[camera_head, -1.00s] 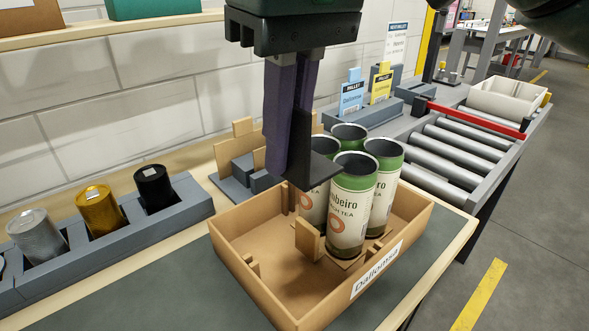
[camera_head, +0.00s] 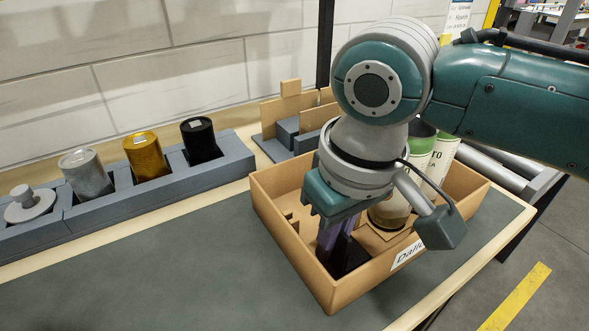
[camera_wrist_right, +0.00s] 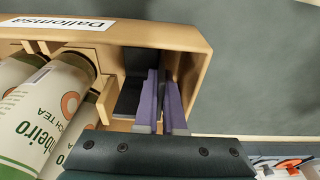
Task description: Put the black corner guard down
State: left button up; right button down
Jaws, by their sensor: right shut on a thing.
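The black corner guard (camera_head: 352,257) is down inside the near corner of the open cardboard box (camera_head: 325,288). It also shows in the right wrist view (camera_wrist_right: 128,98), against the box's corner walls. My right gripper (camera_head: 335,243), with purple fingers (camera_wrist_right: 165,95), points down into the box and is shut on the guard. My wrist hides part of the guard and box in the head view, and I cannot tell whether the guard touches the box floor. My left gripper is not in view.
Green-and-cream tea cans (camera_head: 444,160) stand in the box beside my gripper, partly hidden by my arm. A grey rack (camera_head: 220,170) holding silver, gold and black cans lies at the left. A roller conveyor (camera_head: 500,170) is behind right. The grey mat (camera_head: 180,270) left of the box is clear.

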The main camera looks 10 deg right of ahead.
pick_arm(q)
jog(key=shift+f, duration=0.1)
pick_arm(e)
jog(key=shift+f, duration=0.4)
jog(key=shift+f, duration=0.15)
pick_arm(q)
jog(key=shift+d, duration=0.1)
pick_arm(e)
jog(key=c, duration=1)
grip_release()
